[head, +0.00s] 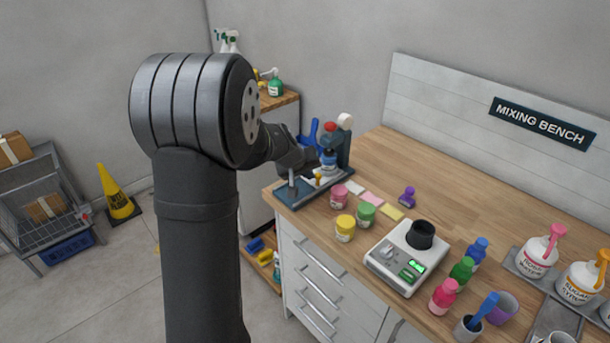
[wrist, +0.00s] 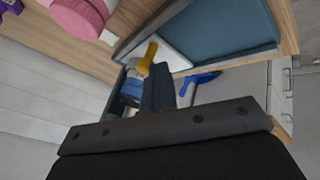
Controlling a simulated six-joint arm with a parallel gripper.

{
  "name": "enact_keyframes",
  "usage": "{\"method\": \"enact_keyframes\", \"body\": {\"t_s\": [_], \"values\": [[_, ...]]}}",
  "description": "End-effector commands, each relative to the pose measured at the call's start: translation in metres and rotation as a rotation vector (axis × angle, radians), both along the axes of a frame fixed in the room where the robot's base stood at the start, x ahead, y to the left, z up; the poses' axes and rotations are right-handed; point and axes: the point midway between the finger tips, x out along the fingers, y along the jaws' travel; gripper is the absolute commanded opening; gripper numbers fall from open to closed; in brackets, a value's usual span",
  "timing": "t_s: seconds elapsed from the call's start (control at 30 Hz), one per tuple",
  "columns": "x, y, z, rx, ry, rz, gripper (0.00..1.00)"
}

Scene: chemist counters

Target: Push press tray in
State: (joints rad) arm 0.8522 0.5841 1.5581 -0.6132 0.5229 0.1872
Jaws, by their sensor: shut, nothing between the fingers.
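The press (head: 344,150) stands at the left end of the mixing bench, with a blue-grey base (head: 288,194), a dark upright and a red knob. Its pale tray (head: 331,180) lies low on the base, with a small yellow handle (head: 318,179) at its near side. In the wrist view the pale tray (wrist: 172,50) and yellow handle (wrist: 148,56) show just beyond my fingers. My gripper (wrist: 158,72) is shut and empty, close to the tray; I cannot tell whether it touches. It partly hides the press. A blue item (head: 328,160) stands at the tray.
Pink (head: 339,197), yellow (head: 345,228) and green (head: 365,214) jars stand right of the press. A white scale (head: 408,258) with a black cup is further right. The bench's left edge is close to the press base.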

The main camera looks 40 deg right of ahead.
Motion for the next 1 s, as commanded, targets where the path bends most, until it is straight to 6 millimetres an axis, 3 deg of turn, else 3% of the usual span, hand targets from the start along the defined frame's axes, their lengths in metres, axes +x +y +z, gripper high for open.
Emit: {"method": "enact_keyframes", "body": {"t_s": [0.23,0.43,0.7,1.0], "values": [[0.003,0.003,0.003,-0.009,-0.003,0.002,0.00],[0.020,0.039,0.005,-0.004,0.000,0.006,0.00],[0.012,0.069,0.050,-0.006,-0.004,0.002,0.00],[0.007,0.092,0.080,-0.003,-0.001,0.001,0.00]]}}
